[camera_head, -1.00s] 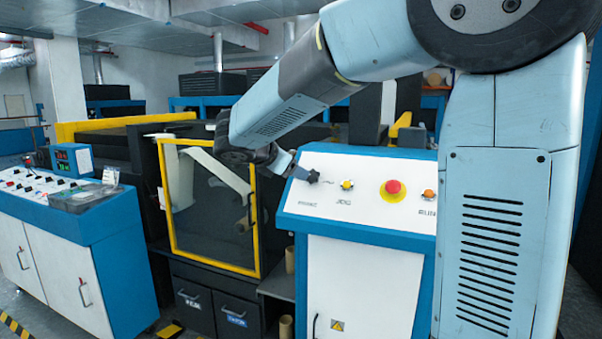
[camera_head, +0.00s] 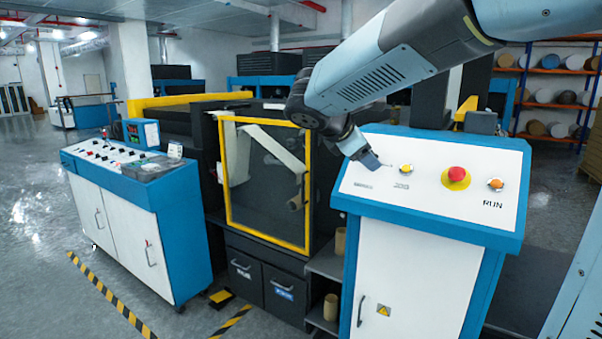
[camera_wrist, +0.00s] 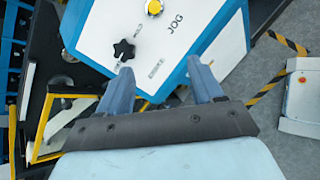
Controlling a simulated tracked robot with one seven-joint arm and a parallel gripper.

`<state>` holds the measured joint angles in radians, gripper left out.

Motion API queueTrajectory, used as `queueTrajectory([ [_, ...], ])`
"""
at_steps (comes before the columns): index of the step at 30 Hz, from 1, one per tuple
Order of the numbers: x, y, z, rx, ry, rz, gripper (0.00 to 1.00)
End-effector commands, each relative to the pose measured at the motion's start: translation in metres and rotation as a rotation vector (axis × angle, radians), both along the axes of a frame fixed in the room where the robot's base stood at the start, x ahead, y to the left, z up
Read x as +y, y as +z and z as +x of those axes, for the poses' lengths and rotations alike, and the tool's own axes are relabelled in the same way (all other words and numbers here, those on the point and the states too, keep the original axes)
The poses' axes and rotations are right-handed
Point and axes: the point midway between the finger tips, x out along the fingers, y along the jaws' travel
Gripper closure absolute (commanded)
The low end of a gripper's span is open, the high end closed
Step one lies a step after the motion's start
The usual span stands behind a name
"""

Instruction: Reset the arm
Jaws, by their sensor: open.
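My gripper (camera_head: 366,158) is over the left part of the white control panel (camera_head: 420,192), at the left of the JOG button. In the wrist view its two blue-grey fingers (camera_wrist: 160,66) stand wide apart with nothing between them. A black star knob (camera_wrist: 124,50) on the panel shows just beyond the left fingertip, apart from it in the picture. A yellow JOG button (camera_wrist: 154,7) is at the top of that view; it also shows in the head view (camera_head: 406,169). My arm reaches in from the upper right. I cannot tell the gripper's height above the panel.
The panel also has a red stop button (camera_head: 457,174) and an orange RUN button (camera_head: 495,184). A yellow-framed machine door (camera_head: 265,185) stands left of the panel. A blue-and-white console (camera_head: 140,215) is further left. Rolls fill shelves (camera_head: 555,75) at back right. Floor is open at far left.

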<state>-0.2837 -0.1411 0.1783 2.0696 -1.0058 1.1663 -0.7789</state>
Motion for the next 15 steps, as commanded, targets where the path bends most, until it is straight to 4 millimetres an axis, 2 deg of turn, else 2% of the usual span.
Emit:
queueTrajectory([
  [1,-0.015,-0.003,-0.018,-0.025,-0.064,0.077,0.34],
  [6,-0.046,-0.021,-0.072,-0.107,-0.288,0.354,0.34],
  [9,-0.058,-0.033,-0.103,-0.161,-0.425,0.515,0.34],
  [15,-0.069,-0.055,-0.160,-0.278,-0.710,0.839,0.34],
])
